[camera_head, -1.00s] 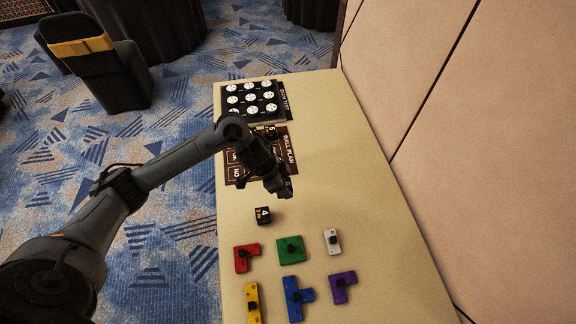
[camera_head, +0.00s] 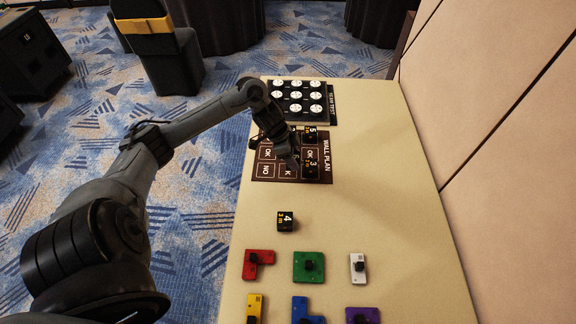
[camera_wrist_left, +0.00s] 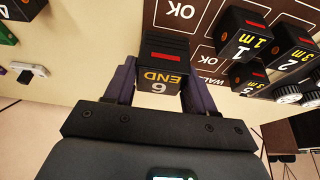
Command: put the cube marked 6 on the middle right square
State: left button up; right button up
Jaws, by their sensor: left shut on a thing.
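My left gripper (camera_head: 298,164) is over the lower part of the dark wall plan board (camera_head: 261,180) in the head view. In the left wrist view it (camera_wrist_left: 158,85) is shut on the black cube marked 6 and END (camera_wrist_left: 163,70), held between purple fingers. In the head view I cannot tell that cube from the dark marked patch beside the fingertips. With the board's title as its top, the middle right square (camera_head: 289,173) is partly covered by the gripper. Cubes marked 5 (camera_wrist_left: 248,77) and 1 (camera_wrist_left: 240,38) stand on the board. My right gripper is not in view.
The cube marked 4 (camera_head: 286,221) stands on the bare table below the board. Coloured blocks, including a red one (camera_head: 257,264) and a green one (camera_head: 309,267), lie nearer. A black panel with white discs (camera_head: 332,104) lies beyond the board. The table's right side is clear.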

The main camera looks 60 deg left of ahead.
pick_arm(q)
jog(key=shift+s+a+f, duration=0.15)
jog(key=shift+a+f, duration=0.25)
jog(key=shift+a, duration=0.2)
jog(key=shift+s+a+f, duration=0.15)
jog(key=shift+a+f, duration=0.25)
jog(key=shift+a, duration=0.2)
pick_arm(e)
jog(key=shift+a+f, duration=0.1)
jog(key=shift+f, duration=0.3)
pick_arm(q)
notch_tip(320, 180, down, 4)
jog(key=shift+r+b, duration=0.2)
jog(key=shift+b, duration=0.75)
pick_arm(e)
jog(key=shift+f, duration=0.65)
pick_arm(q)
jog(key=shift+f, duration=0.15)
jog(key=shift+f, duration=0.1)
jog(key=o, duration=1.1)
jog(key=shift+f, duration=0.1)
jog(key=shift+c, duration=0.2)
